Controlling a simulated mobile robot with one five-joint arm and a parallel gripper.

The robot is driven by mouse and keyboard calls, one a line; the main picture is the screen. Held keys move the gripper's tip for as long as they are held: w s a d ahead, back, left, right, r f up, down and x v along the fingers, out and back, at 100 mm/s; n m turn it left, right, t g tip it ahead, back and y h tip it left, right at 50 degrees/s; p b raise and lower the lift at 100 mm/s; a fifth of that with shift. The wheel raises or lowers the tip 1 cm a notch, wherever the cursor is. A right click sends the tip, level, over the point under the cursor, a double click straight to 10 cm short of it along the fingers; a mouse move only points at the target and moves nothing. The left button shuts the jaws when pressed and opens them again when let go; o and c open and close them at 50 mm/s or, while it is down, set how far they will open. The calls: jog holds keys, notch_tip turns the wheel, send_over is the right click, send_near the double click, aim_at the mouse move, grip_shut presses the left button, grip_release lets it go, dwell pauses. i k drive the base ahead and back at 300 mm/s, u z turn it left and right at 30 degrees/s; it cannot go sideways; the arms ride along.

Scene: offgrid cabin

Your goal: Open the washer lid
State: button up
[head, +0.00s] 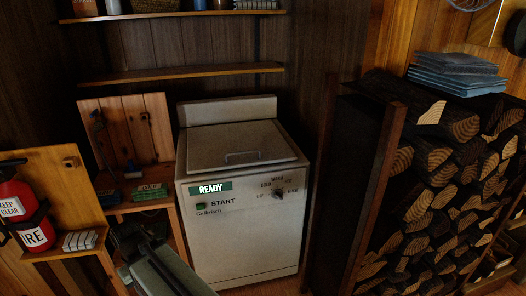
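The white washer (244,236) stands in the middle of the head view, against the dark back wall. Its lid (235,138) lies flat and shut on top, with a bar handle (242,155) near the front edge. The front panel has a lit green "READY" sign (210,188), a green START button (201,206) and a dial (278,194). A grey-green and dark part at the lower left, in front of the washer's lower left corner, looks like my arm. My gripper's fingertips cannot be made out.
A firewood rack (395,150) stands close on the right, with folded blue cloths (455,72) on top. A wooden stand (150,205) is close on the left, beside a red fire extinguisher (22,210). A shelf (185,72) runs above the washer.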

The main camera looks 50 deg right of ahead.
aim_at(210, 149)
jog(key=u, duration=0.15)
jog(key=i, duration=0.75)
jog(key=z, duration=0.25)
jog(key=k, duration=0.75)
jog(key=u, duration=0.25)
jog(key=i, duration=0.9)
jog(key=z, duration=0.05)
